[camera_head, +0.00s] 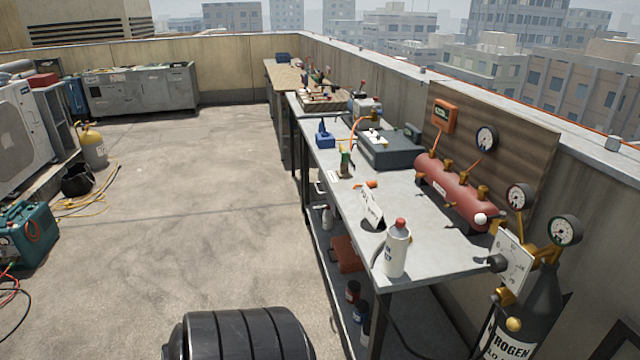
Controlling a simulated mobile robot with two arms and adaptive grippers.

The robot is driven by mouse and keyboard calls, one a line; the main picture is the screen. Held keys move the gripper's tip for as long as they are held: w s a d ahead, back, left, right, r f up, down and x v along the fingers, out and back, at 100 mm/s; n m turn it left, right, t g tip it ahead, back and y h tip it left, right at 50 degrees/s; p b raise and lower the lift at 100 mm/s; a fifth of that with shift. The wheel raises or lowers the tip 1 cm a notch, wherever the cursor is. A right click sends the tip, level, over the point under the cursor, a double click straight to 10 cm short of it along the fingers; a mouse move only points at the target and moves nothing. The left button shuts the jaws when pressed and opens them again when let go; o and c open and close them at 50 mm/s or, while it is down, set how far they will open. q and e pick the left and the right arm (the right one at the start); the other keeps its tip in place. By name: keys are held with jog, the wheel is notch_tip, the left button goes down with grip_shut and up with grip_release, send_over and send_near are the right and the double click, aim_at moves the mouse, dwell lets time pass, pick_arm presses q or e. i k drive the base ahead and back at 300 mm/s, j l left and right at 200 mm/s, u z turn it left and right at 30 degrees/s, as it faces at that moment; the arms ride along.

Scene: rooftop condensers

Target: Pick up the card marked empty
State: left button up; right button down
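A white card (371,207) with dark lettering stands tilted on the grey workbench (425,257), near its front edge and just behind a white bottle (397,250) with a red cap. The lettering is too small to read for certain. A smaller white card or label (333,177) lies farther back along the same edge; its marking cannot be read. Neither of my grippers is in view.
A red cylinder with gauges (455,192) stands along the bench's back side. A dark gas cylinder (535,310) stands at the near right end. A lower shelf holds bottles and a red-brown box (347,254). The floor left of the bench (220,200) is clear.

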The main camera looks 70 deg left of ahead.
aim_at(373, 213)
jog(key=u, duration=1.85)
jog(key=i+j+z, duration=0.1)
jog(key=z, duration=0.25)
jog(key=i+j+z, duration=0.15)
jog(key=z, duration=0.25)
jog(key=i+j+z, duration=0.15)
jog(key=z, duration=0.2)
